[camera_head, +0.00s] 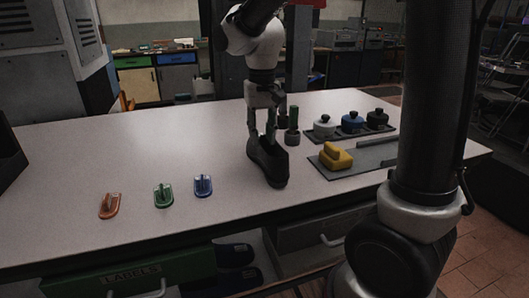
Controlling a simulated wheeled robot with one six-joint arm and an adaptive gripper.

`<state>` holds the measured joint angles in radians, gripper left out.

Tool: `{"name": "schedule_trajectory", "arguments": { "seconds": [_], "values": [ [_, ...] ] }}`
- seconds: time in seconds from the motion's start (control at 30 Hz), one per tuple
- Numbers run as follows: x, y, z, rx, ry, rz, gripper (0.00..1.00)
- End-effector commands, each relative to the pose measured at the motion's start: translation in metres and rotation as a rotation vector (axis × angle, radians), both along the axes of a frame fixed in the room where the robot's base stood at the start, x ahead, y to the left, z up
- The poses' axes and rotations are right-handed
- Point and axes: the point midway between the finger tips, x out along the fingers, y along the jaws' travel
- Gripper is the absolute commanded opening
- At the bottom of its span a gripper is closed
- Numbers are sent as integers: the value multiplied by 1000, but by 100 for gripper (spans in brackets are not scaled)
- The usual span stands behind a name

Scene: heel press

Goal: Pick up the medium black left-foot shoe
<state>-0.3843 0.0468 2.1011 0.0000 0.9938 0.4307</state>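A black shoe (268,162) is on or just above the white table, near the middle. Its size and which foot it is for cannot be read from this view. My gripper (262,130) points down at the far end of the shoe, by its upper opening. The two fingers are apart, and their tips reach the shoe's upper edge. Whether they press on the shoe cannot be told.
Orange (110,205), green (163,195) and blue (203,185) pieces stand at left. A dark green cylinder (293,122) stands behind the shoe. A yellow block (335,156) sits on a grey plate at right. White, blue and black knobbed pieces (351,122) stand beyond.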

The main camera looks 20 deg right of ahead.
Motion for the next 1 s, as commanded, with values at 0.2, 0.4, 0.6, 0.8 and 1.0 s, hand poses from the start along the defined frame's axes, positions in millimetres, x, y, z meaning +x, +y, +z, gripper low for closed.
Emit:
{"name": "schedule_trajectory", "arguments": {
  "seconds": [0.2, 0.4, 0.6, 0.8, 1.0],
  "values": [
    [-2, 4, -34, -2, 3, 1, 28],
    [-1, 4, -52, 0, 0, 1, 28],
    [-1, 4, -53, 0, -1, 1, 28],
    [-1, 4, -52, 0, 0, 1, 0],
    [-1, 4, -52, 0, -1, 1, 0]
  ]
}}
